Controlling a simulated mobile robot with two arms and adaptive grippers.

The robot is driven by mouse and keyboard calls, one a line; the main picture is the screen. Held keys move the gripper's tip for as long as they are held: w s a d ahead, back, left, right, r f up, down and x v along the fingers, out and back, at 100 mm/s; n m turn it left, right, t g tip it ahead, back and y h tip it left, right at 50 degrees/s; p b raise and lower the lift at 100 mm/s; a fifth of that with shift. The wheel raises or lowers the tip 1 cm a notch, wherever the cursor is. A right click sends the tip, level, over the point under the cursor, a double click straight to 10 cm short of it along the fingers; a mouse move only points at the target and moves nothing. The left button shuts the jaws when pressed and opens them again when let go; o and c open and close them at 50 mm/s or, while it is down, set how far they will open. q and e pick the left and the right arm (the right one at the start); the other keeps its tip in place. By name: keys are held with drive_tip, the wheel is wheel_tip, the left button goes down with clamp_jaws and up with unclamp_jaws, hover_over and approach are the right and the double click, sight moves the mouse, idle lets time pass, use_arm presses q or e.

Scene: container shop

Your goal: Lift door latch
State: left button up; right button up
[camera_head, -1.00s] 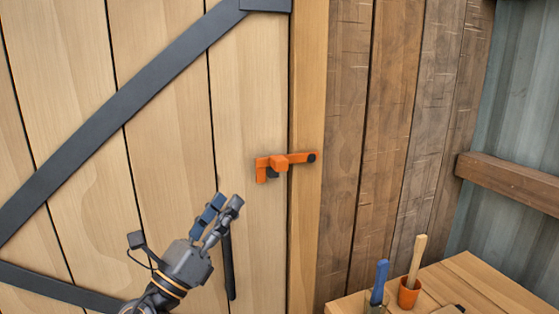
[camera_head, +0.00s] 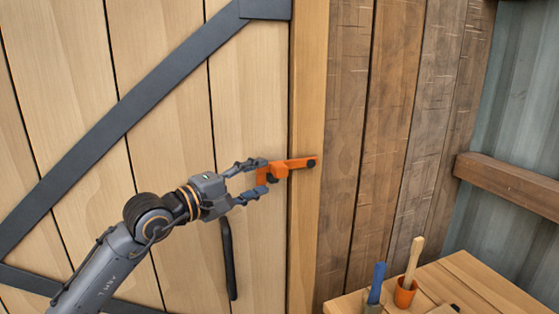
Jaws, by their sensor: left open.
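The orange door latch (camera_head: 296,164) spans the seam between the pale plank door (camera_head: 170,120) and its post (camera_head: 306,90). Its right end has a dark pivot on the post. Its left end lies at the door's edge, by a dark catch. My left gripper (camera_head: 262,178) is open, with its fingertips at the latch's left end, one above and one lower. The upper fingertip overlaps the latch in the picture; I cannot tell whether it touches. The gripper hides part of the latch's left end. My right gripper is not in view.
A black door handle (camera_head: 228,260) hangs below my left gripper. A wooden bench (camera_head: 480,283) at bottom right carries an orange cup (camera_head: 405,294) with a wooden-handled tool and a blue-handled tool (camera_head: 377,284). A wooden rail (camera_head: 510,183) runs along the right wall.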

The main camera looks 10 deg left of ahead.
sight(274, 171)
use_arm(q)
drive_tip(key=p+x, duration=0.2)
drive_tip(key=x, duration=0.3)
drive_tip(key=shift+w+d+r, duration=0.15)
drive_tip(key=shift+w+d, duration=0.4)
drive_tip(key=shift+w, duration=0.2)
clamp_jaws()
